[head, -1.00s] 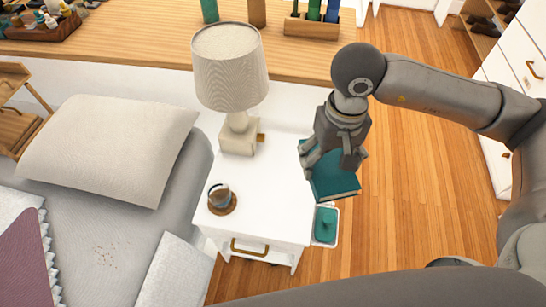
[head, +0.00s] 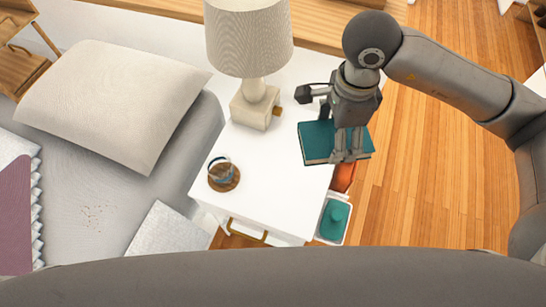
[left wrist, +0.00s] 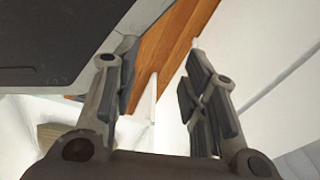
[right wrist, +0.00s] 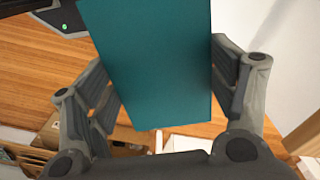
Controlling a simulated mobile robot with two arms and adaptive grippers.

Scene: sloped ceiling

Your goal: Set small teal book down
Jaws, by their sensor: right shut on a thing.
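The small teal book (head: 317,139) shows its teal cover and pale page edge in the head view. It appears over the right edge of the white nightstand (head: 268,186); I cannot tell whether it touches the top. My right gripper (head: 336,130) is shut on the book. In the right wrist view the teal cover (right wrist: 155,65) fills the space between the fingers of the right gripper (right wrist: 165,95). My left gripper (left wrist: 155,75) is open and empty in the left wrist view, and is outside the head view.
A lamp (head: 254,106) stands at the back of the nightstand, and a glass on a round coaster (head: 230,184) near its left side. A white bin with teal contents (head: 334,219) is beside the nightstand's right side. The bed (head: 100,215) lies left. The nightstand's middle is clear.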

